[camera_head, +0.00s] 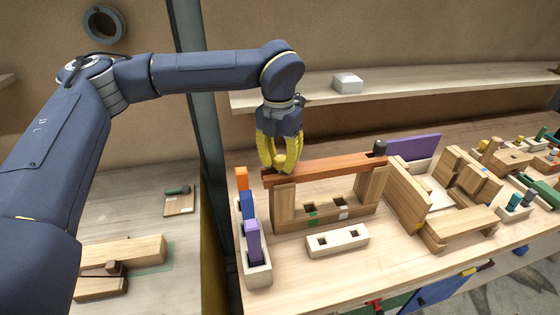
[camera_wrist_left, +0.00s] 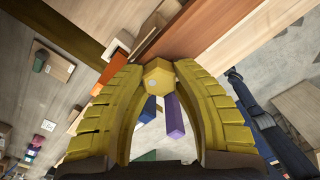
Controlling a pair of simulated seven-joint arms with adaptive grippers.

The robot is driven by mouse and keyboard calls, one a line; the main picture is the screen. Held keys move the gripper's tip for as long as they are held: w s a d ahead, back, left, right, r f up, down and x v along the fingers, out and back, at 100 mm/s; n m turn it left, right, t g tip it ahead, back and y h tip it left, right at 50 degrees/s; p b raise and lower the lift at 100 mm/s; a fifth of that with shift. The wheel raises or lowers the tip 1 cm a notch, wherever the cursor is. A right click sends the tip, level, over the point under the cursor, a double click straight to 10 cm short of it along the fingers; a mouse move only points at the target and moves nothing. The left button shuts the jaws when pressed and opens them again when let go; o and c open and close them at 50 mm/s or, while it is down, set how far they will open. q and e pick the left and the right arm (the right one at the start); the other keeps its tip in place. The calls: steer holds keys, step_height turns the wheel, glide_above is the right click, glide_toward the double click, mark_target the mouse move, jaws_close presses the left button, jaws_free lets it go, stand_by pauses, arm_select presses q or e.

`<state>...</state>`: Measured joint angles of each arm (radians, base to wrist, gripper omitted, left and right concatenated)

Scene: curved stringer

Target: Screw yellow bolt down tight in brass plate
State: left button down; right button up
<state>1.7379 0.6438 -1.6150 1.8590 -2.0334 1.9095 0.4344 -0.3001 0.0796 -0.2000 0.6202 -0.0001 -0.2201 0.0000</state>
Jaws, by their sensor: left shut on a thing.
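My left gripper (camera_head: 279,163) has yellow fingers that point down over the left end of a long reddish-brown beam (camera_head: 330,166). It is shut on the yellow bolt (camera_wrist_left: 158,77), whose hexagonal head sits between the fingertips in the left wrist view. The fingers hide most of the bolt in the head view. The bolt's shank and its seat are hidden, so I cannot tell how deep it sits. I cannot make out the brass plate clearly. The beam lies across two upright wooden posts (camera_head: 284,203). My right gripper is not in view.
A dark knob (camera_head: 379,147) stands at the beam's right end. A pale rack (camera_head: 258,275) with orange, blue and purple pieces stands at front left. A pale block with two square holes (camera_head: 337,241) lies in front. Wooden assemblies crowd the right. A shelf (camera_head: 420,88) runs behind.

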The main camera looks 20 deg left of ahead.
arm_select(q)
steer(key=m, duration=0.3)
steer(key=shift+f+m, duration=0.15)
steer(key=shift+m, duration=0.25)
steer(key=m, duration=0.4)
steer(key=shift+a+f, duration=0.1)
steer(key=shift+f, duration=0.1)
steer(key=shift+m, duration=0.3)
steer(key=m, duration=0.3)
steer(key=shift+w+f+m, duration=0.1)
steer(key=shift+m, duration=0.3)
steer(key=m, duration=0.4)
steer(key=shift+w+f, duration=0.1)
steer(key=m, duration=0.4)
steer(key=shift+w+f+m, duration=0.1)
steer(key=shift+f+m, duration=0.05)
steer(key=shift+m, duration=0.15)
steer(key=shift+f+m, duration=0.1)
steer(key=shift+m, duration=1.6)
